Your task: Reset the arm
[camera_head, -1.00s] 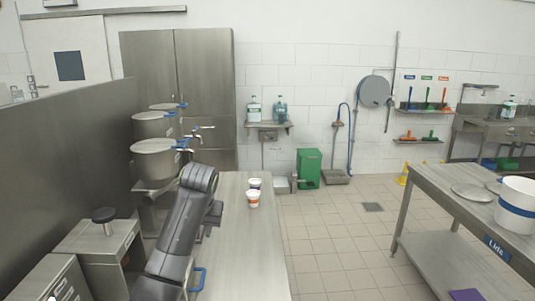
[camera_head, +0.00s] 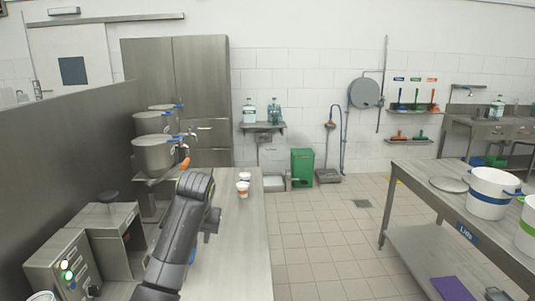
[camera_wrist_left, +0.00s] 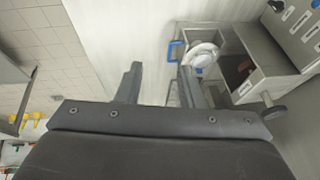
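My left arm (camera_head: 180,235) rises from the lower left in the head view, beside the left edge of the steel table (camera_head: 240,250). My left gripper shows in the left wrist view (camera_wrist_left: 160,85); its two fingers are apart with nothing between them. My right gripper cannot be made out.
Steel pots with taps (camera_head: 155,155) stand left, behind my arm. Steel machines (camera_head: 110,235) stand at lower left. A steel table labelled "Lids" (camera_head: 467,232) holds a blue-banded white bucket (camera_head: 490,200) at right. The tiled floor (camera_head: 325,235) between the tables is clear.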

